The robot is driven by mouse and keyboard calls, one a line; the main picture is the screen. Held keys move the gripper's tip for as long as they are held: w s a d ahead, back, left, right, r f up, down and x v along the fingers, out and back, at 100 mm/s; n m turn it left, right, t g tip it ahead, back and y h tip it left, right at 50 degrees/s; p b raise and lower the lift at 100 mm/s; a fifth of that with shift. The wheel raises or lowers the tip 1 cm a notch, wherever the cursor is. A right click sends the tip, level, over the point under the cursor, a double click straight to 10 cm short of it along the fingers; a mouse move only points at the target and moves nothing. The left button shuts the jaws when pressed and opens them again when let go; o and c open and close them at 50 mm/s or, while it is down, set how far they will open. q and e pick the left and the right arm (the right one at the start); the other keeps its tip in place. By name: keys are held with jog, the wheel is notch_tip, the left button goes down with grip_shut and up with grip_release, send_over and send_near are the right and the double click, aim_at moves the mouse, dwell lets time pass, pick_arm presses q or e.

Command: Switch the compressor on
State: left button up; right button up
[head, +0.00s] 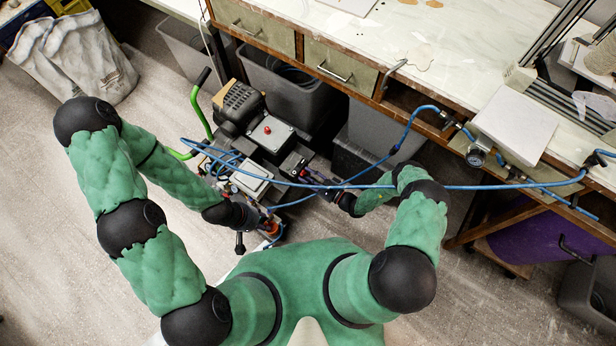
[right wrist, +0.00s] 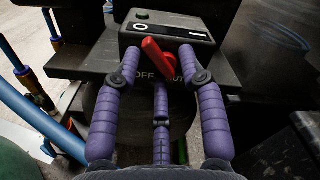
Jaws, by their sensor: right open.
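The compressor (head: 238,105) stands on the floor below the workbench, with a dark motor and a grey box with a red button. In the right wrist view a red lever (right wrist: 156,55) sits on its dark switch box (right wrist: 170,30), above lettering that reads OFF at left and partly hidden AUTO at right. The lever slants, with its upper end to the left. My right gripper (right wrist: 160,50) is open, its purple fingers on both sides of the lever; contact cannot be told. It also shows in the head view (head: 318,180). My left gripper (head: 264,222) is at the compressor's near end, its fingers unclear.
A blue hose (head: 400,187) runs across from the compressor to the bench (head: 450,50) at right, with a gauge (head: 476,157) on the bench front. Grey bins (head: 285,85) stand under the bench.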

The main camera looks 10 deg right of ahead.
grip_shut()
jog(key=shift+m, duration=0.4)
jog(key=shift+w+d+r+m, duration=0.1)
jog(key=shift+m, duration=3.7)
jog(key=shift+r+m, duration=0.1)
jog(key=shift+m, duration=3.7)
